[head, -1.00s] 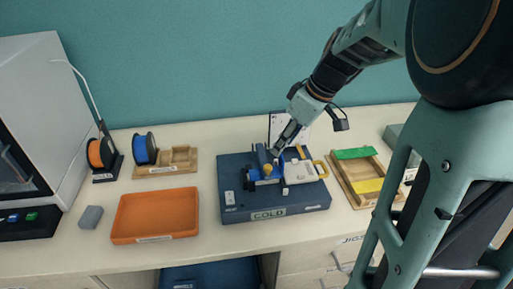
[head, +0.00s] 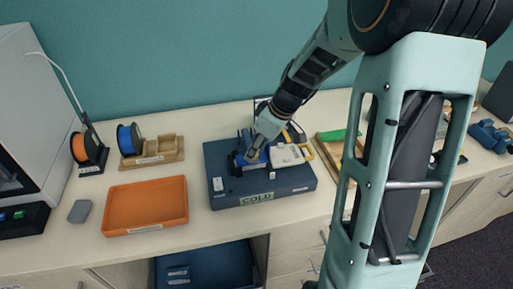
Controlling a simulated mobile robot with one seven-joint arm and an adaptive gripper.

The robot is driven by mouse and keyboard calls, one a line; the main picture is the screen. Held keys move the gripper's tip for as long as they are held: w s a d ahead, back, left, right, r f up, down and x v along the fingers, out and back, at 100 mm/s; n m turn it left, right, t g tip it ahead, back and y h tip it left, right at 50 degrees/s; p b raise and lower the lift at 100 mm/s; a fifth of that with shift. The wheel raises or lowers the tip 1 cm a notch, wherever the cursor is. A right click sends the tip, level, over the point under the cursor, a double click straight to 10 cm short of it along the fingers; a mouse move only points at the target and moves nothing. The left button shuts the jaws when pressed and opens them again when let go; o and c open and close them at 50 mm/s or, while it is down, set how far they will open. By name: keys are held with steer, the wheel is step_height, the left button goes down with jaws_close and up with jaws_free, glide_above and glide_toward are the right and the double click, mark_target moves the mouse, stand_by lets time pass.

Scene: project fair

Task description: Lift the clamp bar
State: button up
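A dark blue fixture box (head: 225,192) marked COLD stands on the counter. On its top are a blue clamp-like part (head: 240,165) and a pale block (head: 288,155) with a yellow loop handle (head: 309,151) at its right. I cannot tell for certain which piece is the clamp bar. My gripper (head: 252,155) points down at the blue part from above right, very close to it or touching. Its fingers are small and dark against the part, so I cannot see whether they are open or shut. The gripper hides part of the blue piece.
An orange tray (head: 112,218) and a grey block (head: 80,211) lie left of the box. Spools (head: 85,147) and a wooden holder (head: 165,148) stand behind them. A wooden tray (head: 330,151) is at the right, partly behind my arm. An open blue drawer (head: 215,272) is below the counter.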

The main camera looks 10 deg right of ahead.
steer(key=shift+c, duration=0.5)
jaws_close()
steer(key=shift+r, duration=0.1)
